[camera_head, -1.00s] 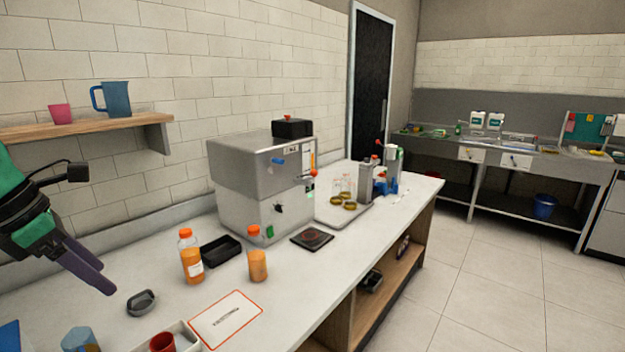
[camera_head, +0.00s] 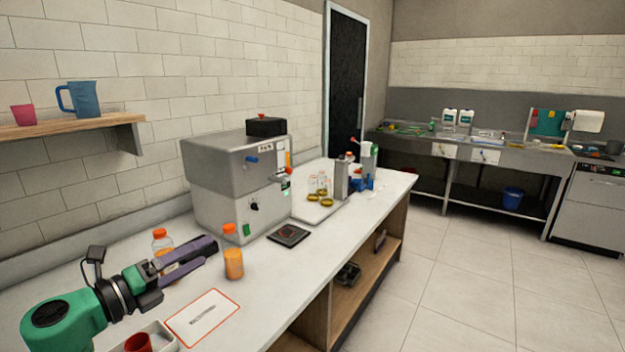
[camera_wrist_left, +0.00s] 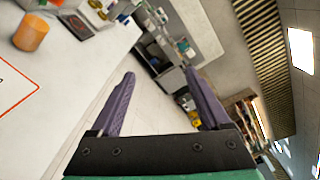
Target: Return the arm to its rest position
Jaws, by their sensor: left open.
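My left gripper (camera_head: 205,252) reaches in from the lower left of the head view, above the counter. Its purple fingers point right, and nothing is held between them. In the left wrist view the two fingers (camera_wrist_left: 163,98) stand wide apart, with only floor and distant furniture beyond. An orange-capped juice bottle (camera_head: 163,243) stands behind the fingers and is partly hidden by them. A second juice bottle (camera_head: 233,262) stands just right of the fingertips; it also shows in the left wrist view (camera_wrist_left: 30,33). My right gripper is not in view.
The steel juicer (camera_head: 235,190) stands behind the bottles, with a black pad (camera_head: 289,235) before it. A red-bordered card (camera_head: 202,318) and a tray with a red cup (camera_head: 138,343) lie at the front. A shelf (camera_head: 70,128) juts from the wall at left. Open floor (camera_head: 460,290) lies right.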

